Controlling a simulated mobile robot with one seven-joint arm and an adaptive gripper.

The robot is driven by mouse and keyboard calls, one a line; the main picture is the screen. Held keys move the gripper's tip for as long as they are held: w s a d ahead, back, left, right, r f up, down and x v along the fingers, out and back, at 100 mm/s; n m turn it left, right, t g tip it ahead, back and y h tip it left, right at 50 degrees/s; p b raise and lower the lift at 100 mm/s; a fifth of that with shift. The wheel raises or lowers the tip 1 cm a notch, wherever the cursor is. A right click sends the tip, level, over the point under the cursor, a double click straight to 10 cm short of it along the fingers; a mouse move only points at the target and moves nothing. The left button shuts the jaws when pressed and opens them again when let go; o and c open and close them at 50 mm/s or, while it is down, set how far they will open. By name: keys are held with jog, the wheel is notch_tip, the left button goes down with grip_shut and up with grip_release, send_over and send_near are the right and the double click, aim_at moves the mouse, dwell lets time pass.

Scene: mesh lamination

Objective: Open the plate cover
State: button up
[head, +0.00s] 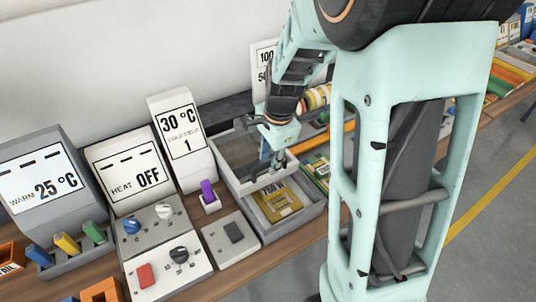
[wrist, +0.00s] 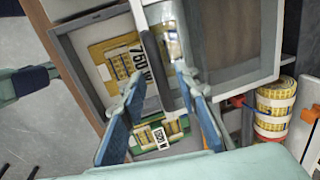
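The plate cover (head: 233,182) is a light-grey frame around a see-through pane over the back part of a grey box. In the wrist view the cover (wrist: 240,79) fills the upper right. A yellow plate marked 750 W (head: 283,204) lies in the box's front part; it also shows in the wrist view (wrist: 104,57). My gripper (head: 272,157) is at the cover's right side. In the wrist view my gripper's blue fingers (wrist: 160,90) are apart, with a narrow upright bar between them. Whether either finger touches it, I cannot tell.
A 30 °C display (head: 183,140) and a purple-topped switch (head: 208,192) stand left of the box. A HEAT OFF panel (head: 132,176) with knobs is further left. A green-yellow card (wrist: 165,135) and yellow rolls (wrist: 273,108) lie close on the right.

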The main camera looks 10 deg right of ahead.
jog(key=shift+c, duration=0.7)
grip_shut()
jog(key=p, duration=0.1)
send_over(255, 156)
jog(key=shift+w+r, duration=0.1)
jog(key=shift+w, duration=0.05)
jog(key=shift+o, duration=0.7)
grip_release()
